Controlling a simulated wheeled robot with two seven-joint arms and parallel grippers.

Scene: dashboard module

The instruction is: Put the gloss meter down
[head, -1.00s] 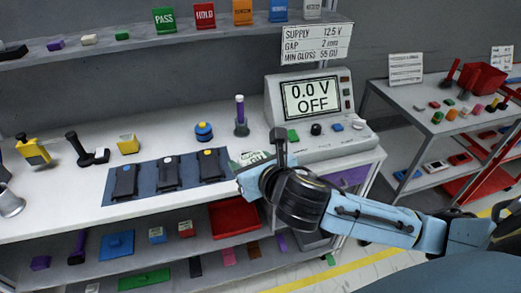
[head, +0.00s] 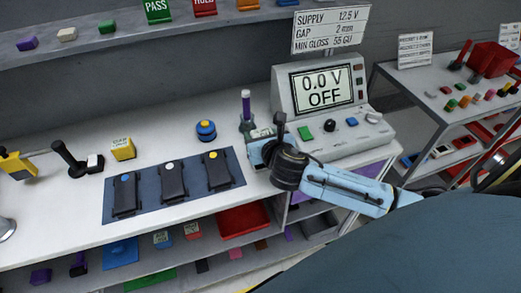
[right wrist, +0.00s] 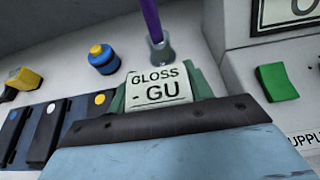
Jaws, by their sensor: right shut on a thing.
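The gloss meter (right wrist: 160,87) is a green block with a white face reading "GLOSS - GU" in the right wrist view. My right gripper (right wrist: 168,112) is shut on it. In the head view the gripper (head: 258,146) is over the white bench, between the blue mat and the display unit. Only a small pale and green part of the meter (head: 262,132) shows there past my wrist. I cannot tell whether the meter touches the bench top. My left gripper is not in view.
The blue mat (head: 143,215) with several black panels lies to the left. A purple-handled tool in a grey holder (head: 247,124) stands close behind the meter. The display unit (head: 340,138) reading "0.0 V OFF" is to the right. A blue knob with a yellow top (head: 206,132) is behind the mat.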

